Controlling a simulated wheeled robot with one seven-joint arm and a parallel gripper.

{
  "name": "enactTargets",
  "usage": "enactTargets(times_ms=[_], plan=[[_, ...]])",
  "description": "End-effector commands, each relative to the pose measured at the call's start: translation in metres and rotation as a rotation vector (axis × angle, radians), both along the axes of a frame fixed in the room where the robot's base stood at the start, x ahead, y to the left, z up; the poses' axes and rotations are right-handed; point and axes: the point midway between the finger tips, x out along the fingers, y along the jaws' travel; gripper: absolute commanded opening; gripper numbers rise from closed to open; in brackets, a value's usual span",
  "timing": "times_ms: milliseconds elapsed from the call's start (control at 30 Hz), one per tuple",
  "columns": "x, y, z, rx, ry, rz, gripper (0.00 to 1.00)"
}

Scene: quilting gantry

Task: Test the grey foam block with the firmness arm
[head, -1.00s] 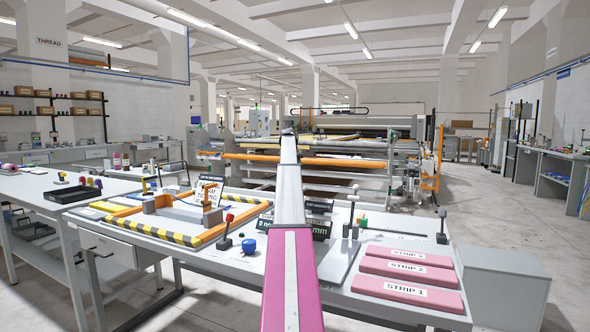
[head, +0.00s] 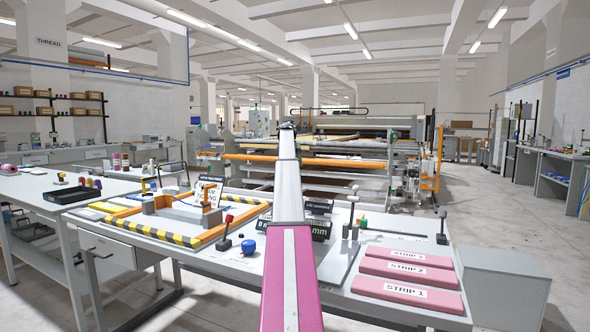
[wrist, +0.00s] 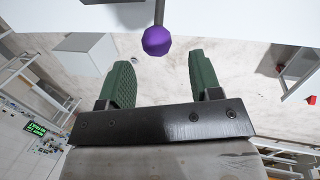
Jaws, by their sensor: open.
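In the wrist view my gripper (wrist: 160,80) is open, with two green ribbed fingers apart and nothing between them. A purple ball knob (wrist: 156,40) on a thin dark rod hangs just beyond the fingertips, in line with the gap. I cannot tell whether this rod is part of the firmness arm. In the head view my arm hides the gripper. A small grey block (head: 148,206) stands by the orange frame (head: 222,228) on the bench; I cannot tell whether it is the foam block.
The bench (head: 225,265) also carries yellow-black striped edging (head: 165,232), a red-knobbed lever (head: 227,222), a blue knob (head: 248,246) and pink foam strips (head: 405,272). A black-knobbed lever (head: 442,226) stands at its right. A green-lettered display (wrist: 40,128) shows at left in the wrist view.

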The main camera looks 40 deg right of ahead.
Motion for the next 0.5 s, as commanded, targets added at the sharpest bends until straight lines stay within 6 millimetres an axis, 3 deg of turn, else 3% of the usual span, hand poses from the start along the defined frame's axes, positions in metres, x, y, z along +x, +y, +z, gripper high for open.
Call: enactTargets(times_ms=[67, 500], plan=[[0.010, 0.002, 0.012, 0.000, 0.000, 0.001, 0.58], [0.096, 0.036, 0.010, -0.001, 0.000, 0.001, 0.58]])
